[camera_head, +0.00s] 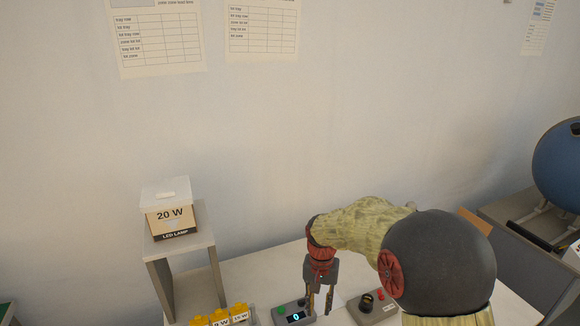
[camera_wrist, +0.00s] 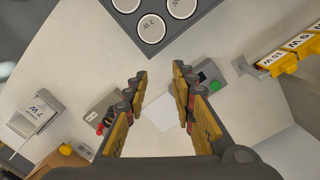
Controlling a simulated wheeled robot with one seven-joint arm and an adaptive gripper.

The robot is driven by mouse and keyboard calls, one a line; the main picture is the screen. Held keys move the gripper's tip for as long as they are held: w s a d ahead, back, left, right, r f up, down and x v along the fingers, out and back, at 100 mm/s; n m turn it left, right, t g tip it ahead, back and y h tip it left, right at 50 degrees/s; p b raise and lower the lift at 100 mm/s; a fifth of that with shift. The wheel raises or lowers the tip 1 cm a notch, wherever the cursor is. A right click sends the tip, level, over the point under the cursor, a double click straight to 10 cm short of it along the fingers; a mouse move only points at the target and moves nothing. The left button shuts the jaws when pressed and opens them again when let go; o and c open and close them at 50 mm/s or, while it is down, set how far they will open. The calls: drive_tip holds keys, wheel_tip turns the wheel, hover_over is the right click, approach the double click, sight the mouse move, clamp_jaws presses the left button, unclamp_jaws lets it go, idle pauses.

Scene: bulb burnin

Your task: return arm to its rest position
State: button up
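My gripper (camera_head: 319,300) hangs over the white table (camera_head: 255,277), fingers pointing down, between a box with a display reading 0 (camera_head: 296,316) and a box with a black knob and a red button (camera_head: 372,307). In the wrist view my gripper (camera_wrist: 160,100) has its two yellow-padded fingers apart, with nothing between them. A white sheet (camera_wrist: 160,112) lies on the table beyond the fingertips. My arm hides part of the table's right side in the head view.
A small grey stand (camera_head: 183,249) holds a 20 W LED lamp box (camera_head: 170,218). Yellow holders with watt labels (camera_wrist: 290,52) are near the table's front. A dark tray of round labelled pieces (camera_wrist: 152,28) and a 7 W box (camera_wrist: 35,114) are nearby. A blue sphere (camera_head: 560,165) stands far right.

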drive_tip(key=s+d+r+n+t+b, duration=0.1)
drive_tip(key=s+d+r+t, duration=0.1)
drive_tip(key=s+r, duration=0.3)
drive_tip(key=s+d+r+n+t+b, duration=0.1)
drive_tip(key=s+d+r, duration=0.4)
drive_tip(key=s, duration=0.8)
drive_tip(key=s+d+r+t+b, duration=0.3)
drive_tip(key=s+r, duration=0.3)
drive_tip(key=s, duration=0.3)
drive_tip(key=shift+d+n, duration=0.3)
drive_tip(key=shift+n, duration=0.1)
idle(0.4)
